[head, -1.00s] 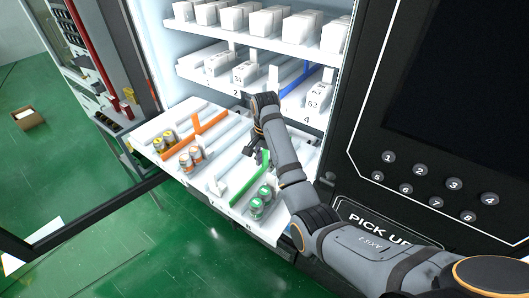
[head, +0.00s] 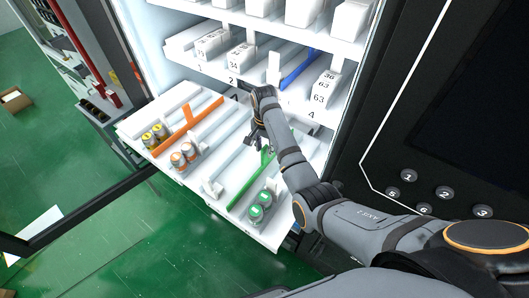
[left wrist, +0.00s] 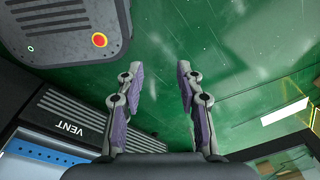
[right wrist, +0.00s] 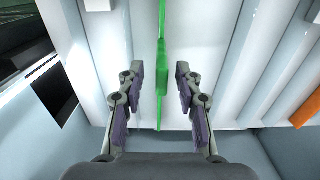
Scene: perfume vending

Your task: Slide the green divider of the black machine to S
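The green divider (head: 260,167) stands on the pulled-out white tray (head: 262,234) of the black machine, among several white rails. In the right wrist view the green divider (right wrist: 162,70) runs lengthwise between my open fingers, with a gap on each side. My right gripper (head: 254,143) is over the back part of the tray, near the divider's far end; it also shows open in the right wrist view (right wrist: 160,85). My left gripper (left wrist: 159,85) is open and empty over the green floor. No letter S is readable here.
Orange-topped cans (head: 185,153), yellow-topped cans (head: 155,134) and an orange divider (head: 192,121) are to the left. The shelf above with white boxes and a blue divider (head: 299,69) overhangs the tray's back.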

